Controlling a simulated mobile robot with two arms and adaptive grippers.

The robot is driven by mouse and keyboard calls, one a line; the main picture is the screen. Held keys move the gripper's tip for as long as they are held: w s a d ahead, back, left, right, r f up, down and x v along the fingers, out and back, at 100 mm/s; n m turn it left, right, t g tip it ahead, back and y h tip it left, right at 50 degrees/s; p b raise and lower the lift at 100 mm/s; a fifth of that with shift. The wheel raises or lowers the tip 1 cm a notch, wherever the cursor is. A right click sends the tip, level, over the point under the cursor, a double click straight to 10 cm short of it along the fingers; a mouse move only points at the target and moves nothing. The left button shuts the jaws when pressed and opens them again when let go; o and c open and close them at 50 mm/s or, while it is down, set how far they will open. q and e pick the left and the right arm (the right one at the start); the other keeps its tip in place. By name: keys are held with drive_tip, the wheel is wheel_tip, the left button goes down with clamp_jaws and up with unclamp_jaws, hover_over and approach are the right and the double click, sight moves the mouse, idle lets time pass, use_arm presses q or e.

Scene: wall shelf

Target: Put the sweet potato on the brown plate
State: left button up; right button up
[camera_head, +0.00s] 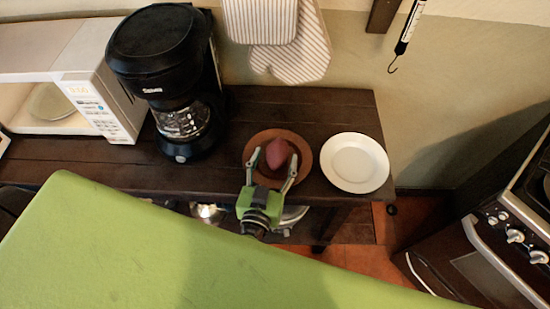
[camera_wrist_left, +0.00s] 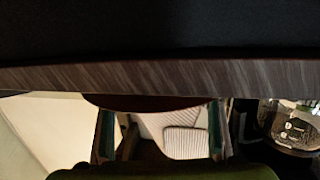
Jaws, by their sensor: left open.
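The reddish sweet potato (camera_head: 278,154) appears to rest on the brown plate (camera_head: 256,144), near its middle, on the dark wooden shelf. My left gripper (camera_head: 273,160) is open at the plate's near side, its fingers spread on either side of the sweet potato in the head view. I cannot tell whether a finger touches it. In the left wrist view the two fingers (camera_wrist_left: 160,133) stand apart, with a dark curved shape between them that may be the plate's rim. The sweet potato cannot be made out there. My right gripper is out of view.
A white plate (camera_head: 354,162) lies right of the brown plate. A black coffee maker (camera_head: 165,60) and an open white microwave (camera_head: 100,95) stand to the left. Striped mitts (camera_head: 290,50) hang behind. A stove (camera_head: 510,220) is at the right. Shiny pans sit below the shelf.

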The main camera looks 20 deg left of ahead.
use_arm(q)
drive_tip(key=s+d+r+b, duration=0.1)
drive_tip(key=s, duration=1)
drive_tip(key=shift+s+r+b, duration=0.2)
drive_tip(key=shift+r+b, duration=0.1)
